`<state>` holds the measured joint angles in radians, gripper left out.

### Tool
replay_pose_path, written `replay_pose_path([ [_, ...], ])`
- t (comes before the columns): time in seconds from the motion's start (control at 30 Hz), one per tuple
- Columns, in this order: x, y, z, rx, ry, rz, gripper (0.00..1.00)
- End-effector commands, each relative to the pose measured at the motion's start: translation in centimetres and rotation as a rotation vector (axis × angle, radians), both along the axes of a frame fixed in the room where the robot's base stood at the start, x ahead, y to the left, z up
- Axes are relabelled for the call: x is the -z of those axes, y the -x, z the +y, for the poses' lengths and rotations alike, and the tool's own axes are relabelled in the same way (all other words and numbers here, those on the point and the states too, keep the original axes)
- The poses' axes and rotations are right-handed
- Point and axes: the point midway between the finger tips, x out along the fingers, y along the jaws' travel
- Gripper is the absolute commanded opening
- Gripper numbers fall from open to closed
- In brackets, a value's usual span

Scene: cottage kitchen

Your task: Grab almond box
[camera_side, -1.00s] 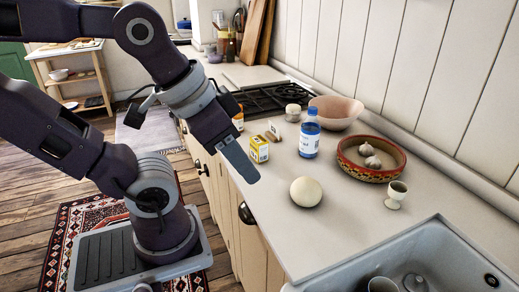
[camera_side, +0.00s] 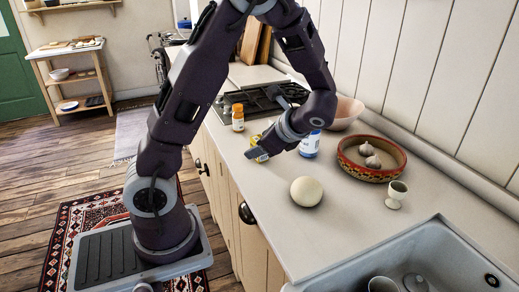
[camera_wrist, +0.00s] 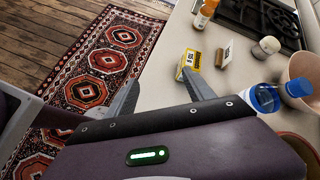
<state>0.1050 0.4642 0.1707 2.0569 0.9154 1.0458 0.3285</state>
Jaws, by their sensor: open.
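A small yellow and white box (camera_wrist: 191,62) stands on the counter in the wrist view, just beyond the right finger. It appears to be the almond box, though its label is too small to read surely. In the side view only parts of the yellow box (camera_side: 262,158) show around my finger. My gripper (camera_wrist: 162,92) is open, with nothing between its fingers. Its left finger is over the counter's edge and its right finger points toward the box. In the side view my gripper (camera_side: 257,151) is low over the counter, and its exact gap from the box cannot be told.
A blue-capped bottle (camera_wrist: 265,98) is close on the right. A small pale packet (camera_wrist: 226,53), a jar (camera_wrist: 266,46) and an orange bottle (camera_wrist: 206,13) stand beyond. A round pale ball (camera_side: 306,191), a red bowl (camera_side: 365,175) and an egg cup (camera_side: 396,194) are nearer the sink (camera_side: 432,232).

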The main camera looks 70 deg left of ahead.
Motion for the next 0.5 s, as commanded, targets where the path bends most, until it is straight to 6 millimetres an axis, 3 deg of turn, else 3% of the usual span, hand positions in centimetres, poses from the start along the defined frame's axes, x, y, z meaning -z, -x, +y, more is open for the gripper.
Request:
replay_pose_path([
  [0.1,3.4,-2.7,3.5,0.179,-0.154,0.245,0.62],
  [0.2,4.9,-4.1,5.1,0.273,-0.227,0.361,0.62],
  [0.5,7.0,-4.7,8.3,0.315,-0.258,0.415,0.62],
])
